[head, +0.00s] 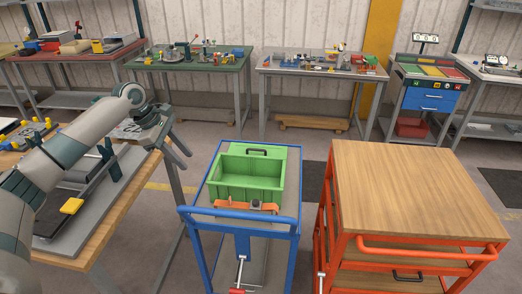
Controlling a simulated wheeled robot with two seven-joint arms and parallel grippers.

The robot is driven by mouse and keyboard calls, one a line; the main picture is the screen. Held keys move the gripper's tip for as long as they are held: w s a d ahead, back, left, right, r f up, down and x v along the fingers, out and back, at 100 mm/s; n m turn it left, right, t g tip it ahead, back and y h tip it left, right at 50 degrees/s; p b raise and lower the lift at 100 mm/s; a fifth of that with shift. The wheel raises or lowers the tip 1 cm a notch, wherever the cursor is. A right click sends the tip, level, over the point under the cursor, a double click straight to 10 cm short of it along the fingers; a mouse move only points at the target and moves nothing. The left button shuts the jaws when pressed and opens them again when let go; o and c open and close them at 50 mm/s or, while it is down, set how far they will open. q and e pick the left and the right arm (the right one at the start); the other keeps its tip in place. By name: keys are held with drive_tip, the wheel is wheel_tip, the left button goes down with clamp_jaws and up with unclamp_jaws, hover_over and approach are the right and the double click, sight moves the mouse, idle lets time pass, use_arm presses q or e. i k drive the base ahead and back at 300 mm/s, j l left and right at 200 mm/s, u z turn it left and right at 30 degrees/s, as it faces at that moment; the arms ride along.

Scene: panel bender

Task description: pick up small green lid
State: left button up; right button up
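A green piece with a black handle (262,149), which looks like the small green lid, is on the blue cart (238,214) just behind an open green box (247,182). The box hides its near part, so I cannot tell whether it lies flat or leans. My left arm reaches in from the left, and my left gripper (152,130) is over the right end of the wooden bench, to the left of the cart and apart from the lid. My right gripper is not in view.
An orange bracket-like part (247,205) lies in front of the green box. A wooden-topped orange cabinet (415,190) stands to the right of the cart. The wooden bench (105,262) at left holds tools. Workbenches line the back wall; open floor lies between.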

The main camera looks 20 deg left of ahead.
sight(240, 148)
drive_tip(key=i, duration=1.3)
